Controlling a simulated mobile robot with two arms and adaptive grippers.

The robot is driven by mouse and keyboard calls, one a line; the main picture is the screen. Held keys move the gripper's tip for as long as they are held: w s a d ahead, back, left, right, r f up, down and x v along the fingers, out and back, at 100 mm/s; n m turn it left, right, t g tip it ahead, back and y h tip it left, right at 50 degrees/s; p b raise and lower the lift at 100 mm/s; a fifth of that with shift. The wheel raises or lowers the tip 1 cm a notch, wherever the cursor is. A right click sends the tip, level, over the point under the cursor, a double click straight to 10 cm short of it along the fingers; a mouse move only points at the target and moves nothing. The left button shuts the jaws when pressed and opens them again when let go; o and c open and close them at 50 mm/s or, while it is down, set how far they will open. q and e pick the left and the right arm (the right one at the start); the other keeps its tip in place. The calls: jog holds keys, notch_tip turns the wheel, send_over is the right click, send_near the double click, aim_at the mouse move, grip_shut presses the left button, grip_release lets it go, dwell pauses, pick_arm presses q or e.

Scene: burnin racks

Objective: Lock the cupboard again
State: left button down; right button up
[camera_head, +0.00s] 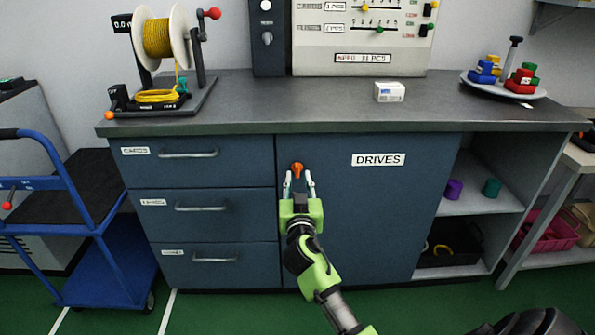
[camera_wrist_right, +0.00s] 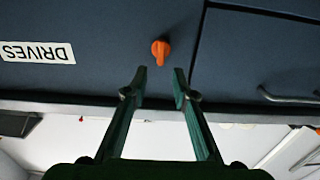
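The cupboard door (camera_head: 380,220) is dark blue, labelled DRIVES, and sits closed in the middle of the counter unit. An orange turn knob (camera_head: 297,168) is near its upper left edge. The knob (camera_wrist_right: 160,50) also shows in the right wrist view, just beyond the fingertips. My right gripper (camera_head: 299,180) is in front of the door, just below the knob in the head view. Its fingers (camera_wrist_right: 159,75) are open, with the knob lined up with the gap and nothing between them. My left gripper is not in view.
Three drawers (camera_head: 200,205) with bar handles are left of the door, and open shelves (camera_head: 480,200) are right of it. On the counter (camera_head: 300,105) stand a yellow spool, a small white box (camera_head: 389,92) and a plate of coloured parts. A blue cart (camera_head: 95,240) stands at left.

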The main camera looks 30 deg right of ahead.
aim_at(297, 168)
jog(key=shift+x, duration=2.4)
jog(key=shift+a, duration=0.1)
grip_shut()
